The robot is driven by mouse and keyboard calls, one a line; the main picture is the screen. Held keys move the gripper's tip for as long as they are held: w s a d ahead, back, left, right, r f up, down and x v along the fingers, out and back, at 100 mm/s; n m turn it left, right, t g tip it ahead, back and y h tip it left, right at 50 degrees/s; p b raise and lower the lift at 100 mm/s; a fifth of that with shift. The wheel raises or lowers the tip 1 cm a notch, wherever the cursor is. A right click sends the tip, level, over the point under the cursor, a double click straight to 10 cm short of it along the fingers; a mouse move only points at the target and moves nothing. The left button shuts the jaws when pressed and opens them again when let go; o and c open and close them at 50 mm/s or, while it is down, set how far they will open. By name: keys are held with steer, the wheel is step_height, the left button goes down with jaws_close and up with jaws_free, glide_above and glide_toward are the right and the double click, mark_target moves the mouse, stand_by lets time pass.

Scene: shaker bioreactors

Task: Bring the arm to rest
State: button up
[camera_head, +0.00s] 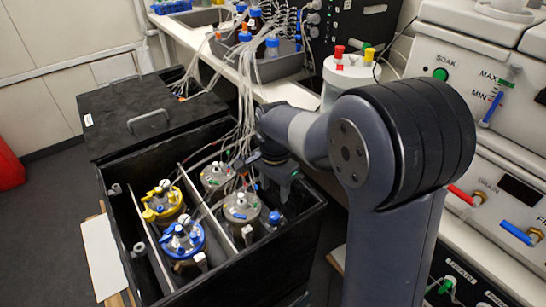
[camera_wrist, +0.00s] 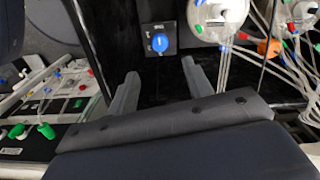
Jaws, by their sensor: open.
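My gripper (camera_wrist: 160,88) is open and empty in the wrist view, its two grey fingers apart. Between and beyond the fingers is a dark surface with a blue knob (camera_wrist: 160,43) on a small plate. The fingertips are small and partly hidden there. Inside the box stand a yellow-topped vessel (camera_head: 162,202), a blue-topped vessel (camera_head: 183,240) and two grey-topped vessels (camera_head: 240,208), (camera_head: 215,177).
Many thin tubes (camera_head: 245,100) run from the vessels to the bench (camera_head: 215,60) behind. A white-lidded vessel (camera_head: 350,70) and a panelled machine (camera_head: 470,120) stand close to my arm.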

mark_target(274, 216)
step_height(274, 216, down, 11)
steer(key=shift+r+b, duration=0.2)
steer(key=shift+b, duration=0.15)
steer(key=shift+n, duration=0.3)
